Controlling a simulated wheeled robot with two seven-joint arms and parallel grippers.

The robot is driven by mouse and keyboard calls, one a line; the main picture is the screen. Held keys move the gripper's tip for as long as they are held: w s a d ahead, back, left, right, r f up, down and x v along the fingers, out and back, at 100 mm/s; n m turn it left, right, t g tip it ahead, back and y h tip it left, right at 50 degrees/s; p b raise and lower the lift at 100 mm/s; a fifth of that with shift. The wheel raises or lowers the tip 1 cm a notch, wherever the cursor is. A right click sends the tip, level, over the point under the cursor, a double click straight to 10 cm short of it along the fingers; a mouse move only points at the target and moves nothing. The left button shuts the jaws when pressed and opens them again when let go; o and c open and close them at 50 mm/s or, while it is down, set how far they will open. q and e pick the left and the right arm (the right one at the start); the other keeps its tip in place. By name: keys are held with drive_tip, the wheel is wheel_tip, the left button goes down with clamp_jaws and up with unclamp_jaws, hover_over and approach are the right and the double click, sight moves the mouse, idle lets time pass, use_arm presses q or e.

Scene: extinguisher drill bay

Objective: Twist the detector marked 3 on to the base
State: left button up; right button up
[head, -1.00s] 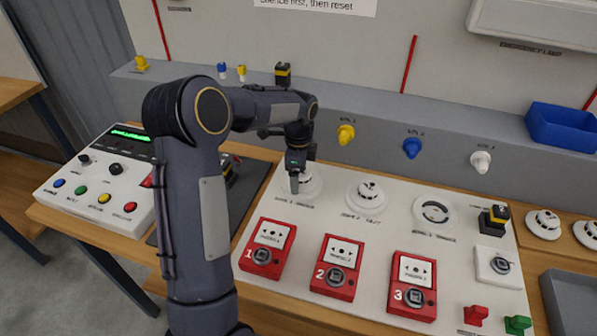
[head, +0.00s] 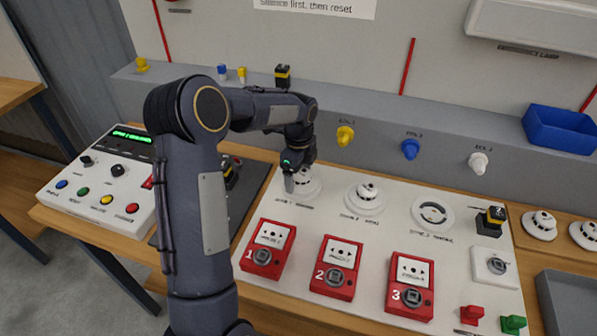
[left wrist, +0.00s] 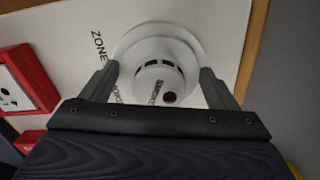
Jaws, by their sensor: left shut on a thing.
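My left gripper (head: 294,182) is shut on a white round smoke detector (head: 308,184) seated at the leftmost base on the white board. In the left wrist view the detector (left wrist: 160,70) sits between the two fingers (left wrist: 160,88), with dark slots and a red spot on its face. Its white base rim shows around it. An empty round base (head: 433,213) with a dark ring is at the right of the row. A second detector (head: 365,197) sits on the middle base. No number is readable on any detector. My right gripper is not in view.
Two loose white detectors (head: 540,224) (head: 585,234) lie on the wood at the right. Three red call points (head: 267,249) line the board's front. A control panel (head: 98,182) stands left. A blue bin (head: 560,130) and coloured knobs are behind.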

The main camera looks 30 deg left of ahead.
use_arm(q)
drive_tip(key=shift+m, duration=0.4)
drive_tip(key=shift+w+m+p, duration=0.1)
drive_tip(key=shift+m+p, duration=0.45)
drive_tip(key=shift+m, duration=0.45)
drive_tip(key=o, duration=0.9)
drive_tip(key=shift+o, duration=0.2)
drive_tip(key=shift+r, duration=0.1)
